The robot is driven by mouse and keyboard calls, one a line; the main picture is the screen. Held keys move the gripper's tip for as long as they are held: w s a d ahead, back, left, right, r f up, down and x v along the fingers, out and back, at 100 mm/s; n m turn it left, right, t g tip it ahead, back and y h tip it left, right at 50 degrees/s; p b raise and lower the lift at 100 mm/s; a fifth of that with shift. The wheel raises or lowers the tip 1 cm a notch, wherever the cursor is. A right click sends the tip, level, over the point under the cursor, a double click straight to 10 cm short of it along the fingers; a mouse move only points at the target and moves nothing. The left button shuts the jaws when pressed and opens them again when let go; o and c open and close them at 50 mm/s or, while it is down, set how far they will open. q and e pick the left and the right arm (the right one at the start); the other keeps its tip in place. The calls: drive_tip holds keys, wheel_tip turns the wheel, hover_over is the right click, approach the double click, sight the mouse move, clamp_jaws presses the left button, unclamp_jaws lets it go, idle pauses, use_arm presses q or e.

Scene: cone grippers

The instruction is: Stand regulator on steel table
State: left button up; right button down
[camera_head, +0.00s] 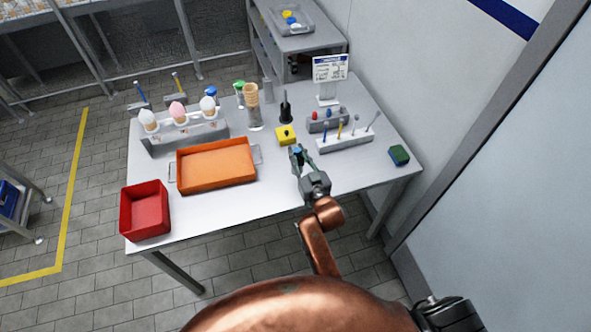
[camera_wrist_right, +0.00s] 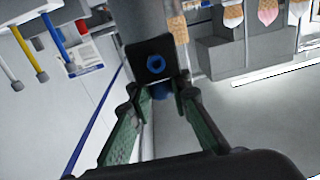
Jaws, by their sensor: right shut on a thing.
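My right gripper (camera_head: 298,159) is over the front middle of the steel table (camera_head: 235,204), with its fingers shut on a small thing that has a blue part. In the right wrist view, a black block with a blue ring (camera_wrist_right: 155,64) and a blue part below it lie between the green finger pads of this gripper (camera_wrist_right: 162,112). I take this to be the regulator. A grey cylinder (camera_wrist_right: 148,18) shows right above the block; I cannot tell whether they are joined. In the head view the fingers hide most of the held thing. My left gripper is not in view.
A yellow block (camera_head: 286,137) and a black upright tool (camera_head: 286,112) stand just beyond the gripper. An orange tray (camera_head: 215,184) and red bin (camera_head: 124,216) are left. A white rack (camera_head: 346,145) and green block (camera_head: 399,155) are right. The front right tabletop is clear.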

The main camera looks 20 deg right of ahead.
drive_tip(key=w+a+r+n+y+p, duration=0.1)
drive_tip(key=w+a+r+p, duration=0.2)
drive_tip(key=w, duration=0.5)
drive_tip(key=w+a+r+y+p, duration=0.1)
drive_tip(key=w+a+r+p, duration=0.1)
drive_tip(key=w+a+r, duration=0.35)
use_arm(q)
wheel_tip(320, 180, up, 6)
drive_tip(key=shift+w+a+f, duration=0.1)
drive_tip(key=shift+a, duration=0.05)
use_arm(e)
drive_tip(key=s+d+f, duration=0.4)
drive_tip(key=f, duration=0.3)
drive_tip(key=s+d+f, duration=0.5)
drive_tip(key=f, duration=0.2)
drive_tip(key=shift+s+d+f, duration=0.15)
drive_tip(key=shift+s+d, duration=0.05)
drive_tip(key=shift+d, duration=0.05)
drive_tip(key=shift+f, duration=0.15)
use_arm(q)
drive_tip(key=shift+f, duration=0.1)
use_arm(e)
drive_tip(key=c, duration=1.8)
unclamp_jaws()
